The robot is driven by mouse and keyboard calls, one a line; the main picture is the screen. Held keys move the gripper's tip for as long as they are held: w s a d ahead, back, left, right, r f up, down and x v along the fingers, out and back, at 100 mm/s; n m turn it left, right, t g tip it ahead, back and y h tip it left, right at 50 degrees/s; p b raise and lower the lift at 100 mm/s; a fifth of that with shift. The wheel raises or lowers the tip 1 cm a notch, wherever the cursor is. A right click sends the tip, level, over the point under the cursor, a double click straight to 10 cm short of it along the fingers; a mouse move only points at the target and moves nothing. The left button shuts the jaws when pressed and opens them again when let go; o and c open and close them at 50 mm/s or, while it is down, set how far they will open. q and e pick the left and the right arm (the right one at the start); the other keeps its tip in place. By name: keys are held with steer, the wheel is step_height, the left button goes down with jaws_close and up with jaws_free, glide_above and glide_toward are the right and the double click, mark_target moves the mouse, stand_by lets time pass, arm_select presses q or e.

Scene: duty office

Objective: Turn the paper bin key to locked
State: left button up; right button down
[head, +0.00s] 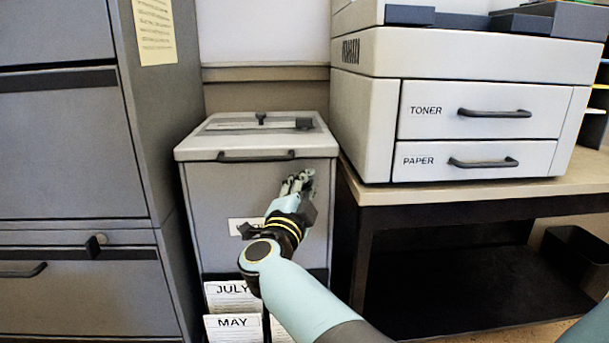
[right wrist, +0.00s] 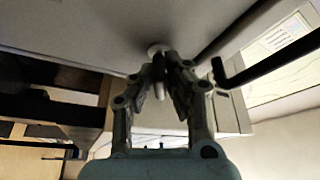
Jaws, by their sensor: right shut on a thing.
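The paper bin (head: 205,200) is a grey box with a pale lid, standing between the cabinet and the printer table. My right gripper (head: 299,182) is at the upper right of its front face, below the lid. In the right wrist view, my right gripper (right wrist: 158,78) is shut on the key (right wrist: 159,88), a small narrow piece between the fingers. The key sits at a round pale lock (right wrist: 156,49) on the bin front. The fingers hide the key in the head view, and I cannot tell which way it is turned. My left gripper is not in view.
The lid has a dark handle (head: 255,157) close above the gripper. A grey cabinet (head: 75,150) stands left. A table (head: 440,190) with a printer (head: 365,125) stands right. Papers marked JULY (head: 231,296) and MAY (head: 233,328) are low in front of the bin.

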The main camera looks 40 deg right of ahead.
steer(key=m+g+p, duration=0.1)
steer(key=m, duration=0.1)
steer(key=m+g+p, duration=0.1)
steer(key=m+p, duration=0.1)
steer(key=m, duration=0.1)
steer(key=shift+f+m+y, duration=0.15)
steer(key=shift+m+y, duration=0.15)
steer(key=shift+y, duration=0.1)
steer(key=shift+f+m, duration=0.1)
steer(key=shift+m, duration=0.2)
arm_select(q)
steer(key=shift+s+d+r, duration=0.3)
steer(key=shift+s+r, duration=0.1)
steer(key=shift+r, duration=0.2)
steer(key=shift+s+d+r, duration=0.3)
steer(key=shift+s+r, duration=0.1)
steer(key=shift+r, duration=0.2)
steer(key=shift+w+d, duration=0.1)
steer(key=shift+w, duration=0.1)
